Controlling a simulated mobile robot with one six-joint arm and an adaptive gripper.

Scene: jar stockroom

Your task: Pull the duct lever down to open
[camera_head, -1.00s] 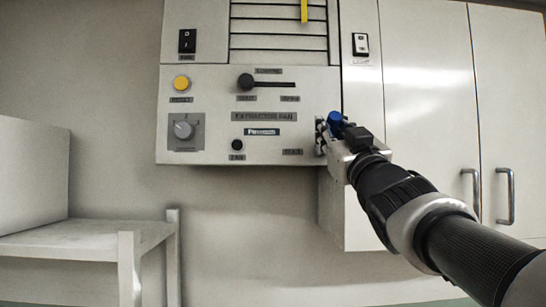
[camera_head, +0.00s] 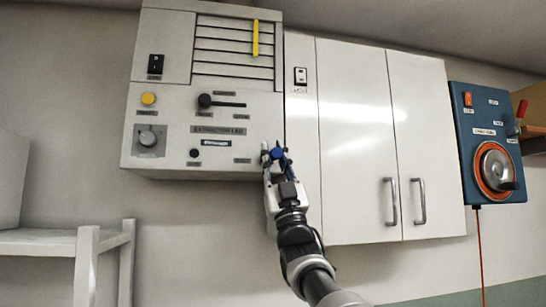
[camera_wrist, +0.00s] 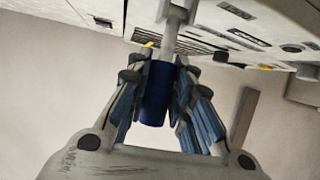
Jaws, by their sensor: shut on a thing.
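The duct lever is a pale rod with a blue cylindrical grip (camera_head: 277,153) at the lower right corner of the extractor fan panel (camera_head: 225,160). In the wrist view the blue grip (camera_wrist: 157,92) stands between my fingers, with its rod running up to the panel. My gripper (camera_head: 275,162) is shut on this grip. The fingers lie on both sides of it and hide part of the lever's base in the head view.
The panel carries a yellow button (camera_head: 148,99), a dial (camera_head: 147,138) and a black slider knob (camera_head: 205,101). White cupboards (camera_head: 355,130) with bar handles are at right. A blue control box (camera_head: 487,150) hangs farther right. A pale stand (camera_head: 60,242) is at lower left.

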